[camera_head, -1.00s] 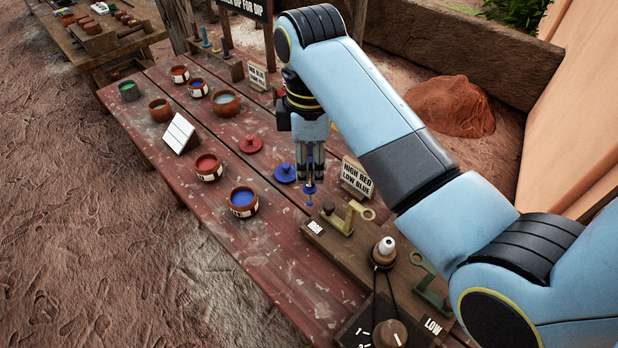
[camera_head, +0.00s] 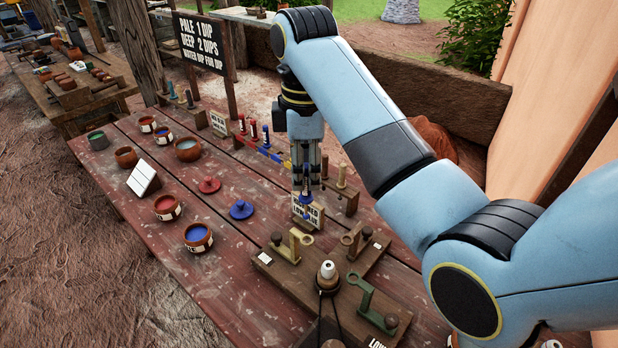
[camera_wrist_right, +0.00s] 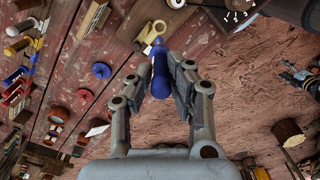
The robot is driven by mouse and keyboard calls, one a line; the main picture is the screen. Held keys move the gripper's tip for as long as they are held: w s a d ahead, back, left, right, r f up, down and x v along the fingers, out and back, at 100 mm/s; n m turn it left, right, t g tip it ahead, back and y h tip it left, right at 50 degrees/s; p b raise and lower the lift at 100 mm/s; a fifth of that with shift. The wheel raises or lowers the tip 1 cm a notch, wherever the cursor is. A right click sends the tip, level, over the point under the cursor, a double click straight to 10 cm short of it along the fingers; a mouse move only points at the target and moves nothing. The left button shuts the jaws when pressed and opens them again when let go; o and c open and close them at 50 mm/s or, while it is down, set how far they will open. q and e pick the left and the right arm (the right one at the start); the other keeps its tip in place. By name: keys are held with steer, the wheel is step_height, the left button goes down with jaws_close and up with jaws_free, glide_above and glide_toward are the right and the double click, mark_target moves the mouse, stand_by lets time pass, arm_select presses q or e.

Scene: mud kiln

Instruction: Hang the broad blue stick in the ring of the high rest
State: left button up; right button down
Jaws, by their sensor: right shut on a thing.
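My right gripper (camera_head: 306,186) points down over the bench and is shut on the broad blue stick (camera_head: 306,198). In the right wrist view the blue stick (camera_wrist_right: 160,76) sits between the fingers (camera_wrist_right: 165,85). Its lower end hangs free in the air, in front of the sign card. The high rest (camera_head: 290,246) is a brass-coloured post with a ring on its arm, beside a label reading HIGH. In the head view the stick's tip shows just above that ring, apart from it. My left gripper is not in view.
The card (camera_head: 298,211) stands behind the stick, partly covered. Blue lid (camera_head: 241,209) and paint pots lie left. The bench's near left is clear.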

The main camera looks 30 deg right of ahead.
mark_target(307, 214)
step_height(307, 214, down, 4)
steer(key=shift+s+r, duration=0.15)
steer(key=shift+f, duration=0.9)
steer(key=shift+f, duration=0.1)
stand_by(0.4)
steer(key=shift+f, duration=0.45)
steer(key=shift+f, duration=0.25)
steer(key=shift+f, duration=0.6)
steer(key=shift+f, duration=0.1)
steer(key=shift+f, duration=0.55)
steer(key=shift+f, duration=0.8)
stand_by(0.7)
